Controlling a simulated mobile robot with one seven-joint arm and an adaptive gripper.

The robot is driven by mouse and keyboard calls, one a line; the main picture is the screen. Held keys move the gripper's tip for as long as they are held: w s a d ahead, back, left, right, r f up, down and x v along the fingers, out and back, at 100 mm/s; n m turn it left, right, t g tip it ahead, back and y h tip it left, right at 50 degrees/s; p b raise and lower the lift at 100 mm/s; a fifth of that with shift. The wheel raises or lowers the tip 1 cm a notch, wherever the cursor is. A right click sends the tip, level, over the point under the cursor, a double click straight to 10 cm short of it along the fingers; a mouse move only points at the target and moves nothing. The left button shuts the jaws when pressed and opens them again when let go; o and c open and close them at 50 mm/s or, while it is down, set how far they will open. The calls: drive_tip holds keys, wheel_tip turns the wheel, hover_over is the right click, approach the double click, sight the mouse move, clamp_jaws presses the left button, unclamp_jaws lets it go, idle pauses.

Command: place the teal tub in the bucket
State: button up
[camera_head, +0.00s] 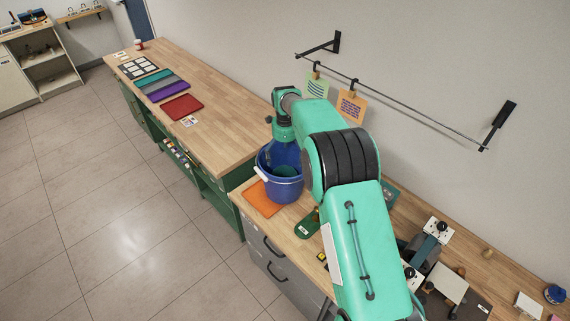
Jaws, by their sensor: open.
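The blue bucket (279,190) stands upright on the near wooden counter, with a white grip on its handle at the left. A dark teal round shape, which looks like the teal tub (286,171), shows inside the bucket, below the rim. My gripper (285,148) points down over the bucket's mouth and is open. Its fingers are small and dark against the blue, so I cannot tell whether they touch the tub. My arm hides part of the bucket's right side.
An orange mat (263,199) lies partly under the bucket. A green tool-like item (307,224) lies near the counter's front edge. A wall rail (400,97) with hanging cards runs behind my arm. A longer bench (205,95) with mats extends to the back left.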

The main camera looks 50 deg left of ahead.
drive_tip(key=shift+r, duration=0.4)
idle(0.8)
